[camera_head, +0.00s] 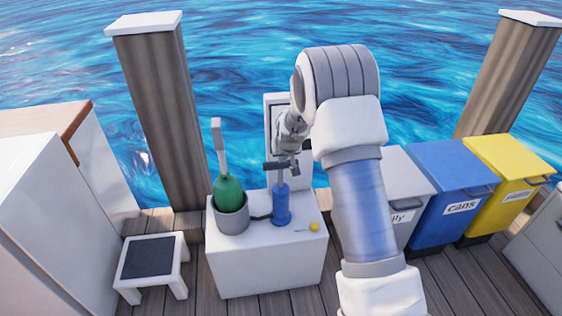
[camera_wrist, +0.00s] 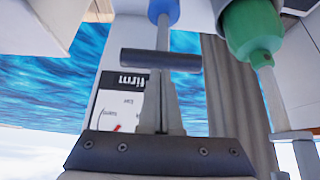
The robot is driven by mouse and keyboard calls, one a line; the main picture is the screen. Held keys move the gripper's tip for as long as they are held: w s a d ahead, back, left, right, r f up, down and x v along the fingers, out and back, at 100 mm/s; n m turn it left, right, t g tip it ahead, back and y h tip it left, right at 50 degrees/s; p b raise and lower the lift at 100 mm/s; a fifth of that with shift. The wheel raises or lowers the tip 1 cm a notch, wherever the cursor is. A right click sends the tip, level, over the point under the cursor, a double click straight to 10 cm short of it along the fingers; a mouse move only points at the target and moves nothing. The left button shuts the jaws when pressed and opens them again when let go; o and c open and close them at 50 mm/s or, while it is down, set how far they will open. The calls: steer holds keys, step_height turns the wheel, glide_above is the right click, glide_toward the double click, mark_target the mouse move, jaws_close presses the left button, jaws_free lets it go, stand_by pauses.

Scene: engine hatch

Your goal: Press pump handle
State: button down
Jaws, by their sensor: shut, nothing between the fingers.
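The blue pump (camera_head: 282,206) stands upright on a white box. Its dark T-shaped handle (camera_head: 281,165) is raised on a thin rod above the blue body. In the wrist view the handle's dark crossbar (camera_wrist: 161,60) lies across the picture, with the blue pump body (camera_wrist: 164,11) beyond it at the top edge. My gripper (camera_head: 294,163) is beside the handle's right end in the head view. In the wrist view its fingers (camera_wrist: 160,84) are shut and empty, with their tips at the crossbar. I cannot tell whether they touch it.
A green bottle (camera_head: 228,190) sits in a grey pot (camera_head: 232,216) left of the pump. A yellow knob (camera_head: 314,227) lies right of it on the white box (camera_head: 265,265). A step stool (camera_head: 150,262) and bins (camera_head: 447,190) flank the box.

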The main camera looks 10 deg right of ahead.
steer(key=shift+p+v, duration=0.4)
steer(key=shift+v, duration=1.9)
steer(key=s+f+v, duration=0.1)
steer(key=v, duration=1.1)
steer(key=s+f+v, duration=0.1)
steer(key=s+v, duration=0.1)
steer(key=v, duration=1)
steer(key=s+r+g, duration=0.1)
steer(key=s+r, duration=0.2)
steer(key=s, duration=2.1)
step_height(320, 180, up, 18)
steer(key=p, duration=1.7)
steer(key=shift+d+p, duration=0.15)
steer(key=shift+p, duration=0.25)
